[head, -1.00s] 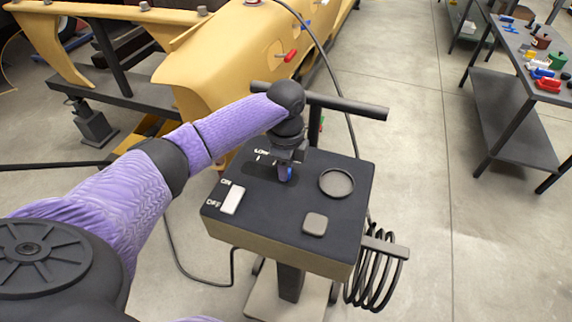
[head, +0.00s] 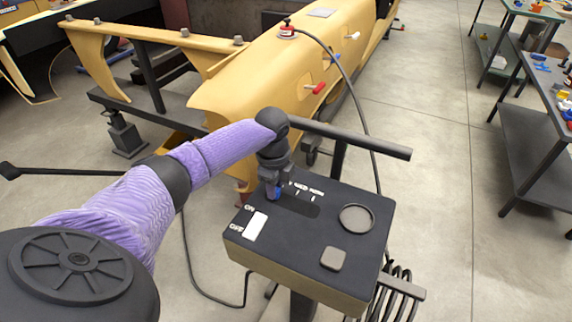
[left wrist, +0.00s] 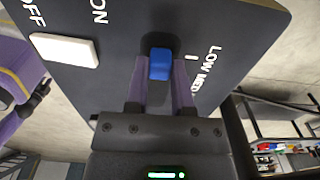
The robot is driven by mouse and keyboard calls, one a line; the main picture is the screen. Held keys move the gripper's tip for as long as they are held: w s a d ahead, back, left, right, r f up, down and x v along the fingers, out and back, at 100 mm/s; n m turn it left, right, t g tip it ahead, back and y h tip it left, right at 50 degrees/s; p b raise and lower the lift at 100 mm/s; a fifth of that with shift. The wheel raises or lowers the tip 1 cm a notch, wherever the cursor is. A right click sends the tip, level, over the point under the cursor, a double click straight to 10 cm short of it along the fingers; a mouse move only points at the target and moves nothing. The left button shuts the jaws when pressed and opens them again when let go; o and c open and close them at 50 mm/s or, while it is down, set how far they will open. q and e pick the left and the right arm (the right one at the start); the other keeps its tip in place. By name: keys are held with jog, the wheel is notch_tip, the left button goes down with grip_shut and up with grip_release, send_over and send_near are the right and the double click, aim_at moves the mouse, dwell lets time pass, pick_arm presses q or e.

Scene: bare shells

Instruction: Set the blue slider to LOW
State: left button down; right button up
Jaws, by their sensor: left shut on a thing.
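The blue slider (head: 275,194) sits at the left end of its dark slot on the control box (head: 285,222). In the left wrist view the blue slider (left wrist: 160,64) stands between my two fingers, level with the tick beside the LOW label (left wrist: 212,58). My left gripper (head: 273,188) points down at the slot and is shut on the blue slider. In the head view the gripper partly hides the slider and the left end of the label row. My right gripper is not in view.
The box top also carries a white ON/OFF switch (head: 255,226), a round dark knob (head: 356,219) and a square button (head: 333,258). A dark bar (head: 360,138) runs behind the box. A yellow body shell (head: 265,85) stands beyond, with shelves (head: 530,150) at the right.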

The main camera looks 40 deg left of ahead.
pick_arm(q)
jog(key=shift+a, duration=0.15)
jog(key=shift+c, duration=2.4)
grip_release()
jog(key=shift+a, duration=0.1)
notch_tip(320, 180, up, 10)
jog(key=p, duration=0.3)
jog(key=shift+s, duration=0.1)
